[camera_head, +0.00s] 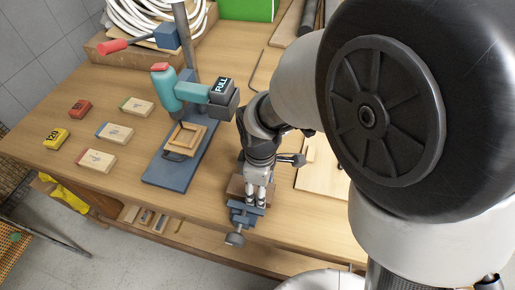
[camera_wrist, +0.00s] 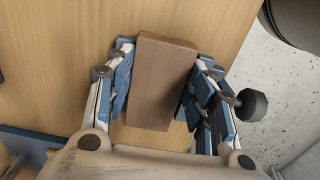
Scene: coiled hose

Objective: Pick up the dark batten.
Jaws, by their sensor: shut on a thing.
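The dark batten (camera_wrist: 160,80) is a brown wooden block between the two fingers of my gripper (camera_wrist: 160,100) in the wrist view. The fingers are shut on its sides. In the head view my gripper (camera_head: 256,198) points down at the small blue vise (camera_head: 240,214) on the table's front edge. A brown part of the batten (camera_head: 236,187) shows to the left of the fingers there. The fingers hide much of the batten and vise, so I cannot tell whether the batten touches the vise.
A blue-based press (camera_head: 172,172) with a teal body stands left of my gripper. Several small labelled blocks, including a yellow one (camera_head: 56,139), lie further left. A coiled white hose (camera_head: 150,18) sits in a wooden box at the back. A pale board (camera_head: 322,172) lies right of my gripper.

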